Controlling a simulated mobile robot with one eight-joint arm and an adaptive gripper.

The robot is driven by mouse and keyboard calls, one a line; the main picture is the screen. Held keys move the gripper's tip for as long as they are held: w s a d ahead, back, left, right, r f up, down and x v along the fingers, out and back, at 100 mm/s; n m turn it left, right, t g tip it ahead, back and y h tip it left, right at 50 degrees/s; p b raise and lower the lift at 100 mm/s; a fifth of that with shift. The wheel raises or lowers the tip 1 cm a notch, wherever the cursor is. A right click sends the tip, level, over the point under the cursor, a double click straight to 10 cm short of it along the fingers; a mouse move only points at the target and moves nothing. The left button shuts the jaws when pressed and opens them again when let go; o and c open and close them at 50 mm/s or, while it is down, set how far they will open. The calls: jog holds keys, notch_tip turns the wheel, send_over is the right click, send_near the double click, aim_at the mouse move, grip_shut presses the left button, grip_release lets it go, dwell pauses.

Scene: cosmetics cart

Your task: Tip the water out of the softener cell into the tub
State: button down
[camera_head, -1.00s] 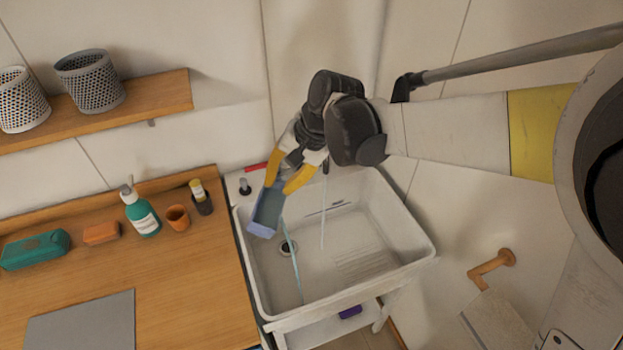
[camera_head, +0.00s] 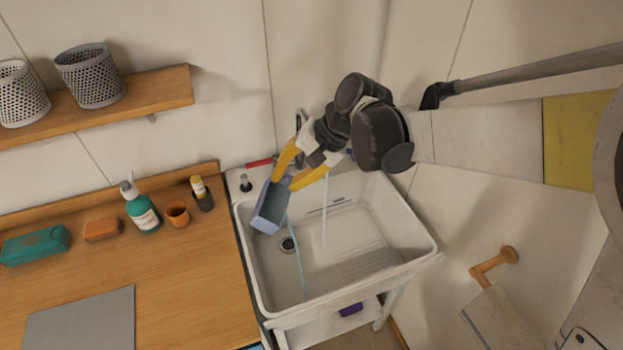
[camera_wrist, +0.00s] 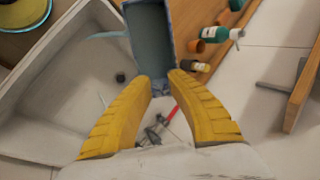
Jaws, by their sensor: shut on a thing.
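The softener cell (camera_head: 270,208) is a small blue-grey open box, tilted over the left side of the white tub (camera_head: 262,290). A thin pale blue stream runs down from it into the tub, near the drain. My gripper (camera_head: 296,180) has yellow fingers and is shut on the cell's near end. In the wrist view the cell (camera_wrist: 149,38) stands out beyond the fingertips of my gripper (camera_wrist: 158,82), its open inside showing. How much water is left inside cannot be told.
A wooden counter (camera_head: 170,285) left of the tub bears a teal pump bottle (camera_head: 142,212), an orange cup (camera_head: 178,214), a dark holder, an orange block and a teal case. A second pale stream falls mid-tub. A red-handled item (camera_head: 259,163) lies at the tub's back rim.

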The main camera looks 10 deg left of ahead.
jog(key=shift+d+y, duration=0.3)
jog(key=shift+d, duration=0.1)
jog(key=shift+d+r+y+b, duration=0.1)
jog(key=shift+d+y+b, duration=0.2)
jog(key=shift+y+b, duration=0.65)
dwell(0.4)
jog(key=shift+d+y+b, duration=0.15)
jog(key=shift+y+b, duration=1.5)
jog(key=shift+b, duration=0.2)
dwell(0.4)
jog(key=shift+s+r+y+b, duration=0.15)
jog(key=shift+s+y+b, duration=0.3)
jog(key=shift+b, duration=0.2)
jog(key=shift+s+y, duration=0.15)
jog(key=shift+y, duration=0.1)
jog(key=shift+s+d+y+b, duration=0.2)
jog(key=shift+d+y+b, duration=0.3)
jog(key=shift+b, duration=0.75)
